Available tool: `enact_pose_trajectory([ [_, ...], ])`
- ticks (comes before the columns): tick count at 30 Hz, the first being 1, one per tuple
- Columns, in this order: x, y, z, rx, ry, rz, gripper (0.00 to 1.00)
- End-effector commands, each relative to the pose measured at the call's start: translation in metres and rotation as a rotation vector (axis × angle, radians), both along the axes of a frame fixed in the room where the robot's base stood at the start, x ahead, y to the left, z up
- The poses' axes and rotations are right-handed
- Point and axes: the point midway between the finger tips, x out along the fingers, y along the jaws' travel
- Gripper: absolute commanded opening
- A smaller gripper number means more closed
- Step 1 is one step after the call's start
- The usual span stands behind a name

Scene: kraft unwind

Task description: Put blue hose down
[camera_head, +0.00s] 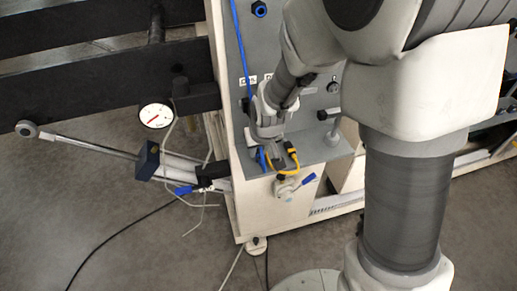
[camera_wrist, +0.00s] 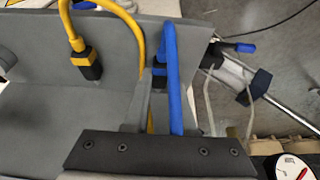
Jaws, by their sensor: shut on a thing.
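The blue hose (camera_head: 240,45) runs down the left side of the grey machine panel toward my gripper (camera_head: 270,150). In the wrist view the blue hose (camera_wrist: 174,85) passes straight up the picture beside a grey finger of my gripper (camera_wrist: 150,105). My gripper is shut on the hose just above the small grey shelf. A short blue piece (camera_head: 262,158) shows beside the gripper in the head view. The exact contact between the fingers and the hose is partly hidden.
A yellow hose (camera_wrist: 138,45) loops close to the gripper, with a black and yellow connector (camera_wrist: 84,62). A blue-handled valve (camera_head: 308,180) sits below the shelf. A round gauge (camera_head: 155,116) and a rod with a dark blue block (camera_head: 147,160) are at left.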

Motion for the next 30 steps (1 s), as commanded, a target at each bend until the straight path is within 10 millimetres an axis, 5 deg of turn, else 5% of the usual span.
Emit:
enact_pose_trajectory([
  [1, 0.000, 0.000, -0.004, 0.000, 0.000, 0.000, 0.00],
  [2, 0.000, 0.000, -0.002, 0.000, 0.000, 0.000, 0.29],
  [6, 0.000, 0.000, -0.002, 0.000, 0.001, 0.000, 0.54],
  [19, -0.001, 0.000, 0.008, 0.000, -0.001, 0.000, 0.54],
  [30, -0.027, -0.007, 0.076, 0.001, -0.004, 0.002, 0.54],
])
